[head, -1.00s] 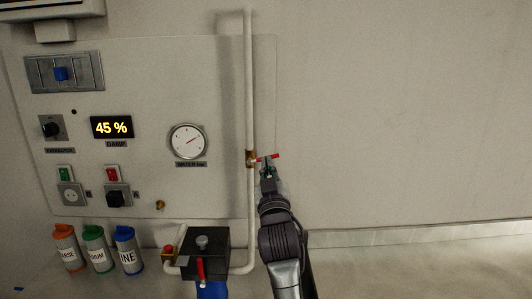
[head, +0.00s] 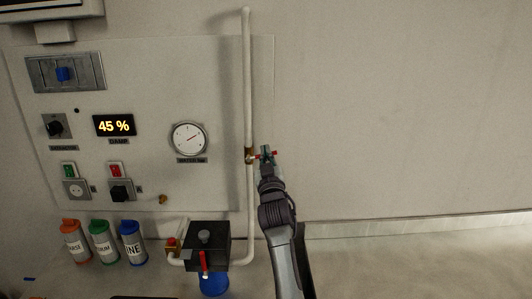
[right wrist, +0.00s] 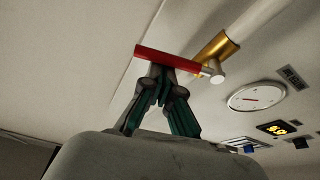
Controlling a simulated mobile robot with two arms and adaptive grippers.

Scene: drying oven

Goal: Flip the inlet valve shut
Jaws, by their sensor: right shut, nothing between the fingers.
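A brass valve (head: 250,155) sits on the white vertical pipe beside the panel. Its red lever (head: 275,153) sticks out sideways to the right, roughly level. My right gripper (head: 266,152) is at the lever and covers its middle in the head view. In the right wrist view the red lever (right wrist: 165,58) crosses just beyond the closed fingertips (right wrist: 160,72), with the brass valve body (right wrist: 217,52) to the right. The fingers are shut with nothing between them; whether the tips touch the lever I cannot tell. My left gripper is not in view.
The white pipe (head: 248,90) runs down to a black box (head: 212,238) with a red handle (head: 204,262). The panel (head: 215,75) carries a round gauge (head: 188,139) and a 45 % display (head: 114,126). Labelled bottles (head: 104,247) stand lower left. The wall to the right is bare.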

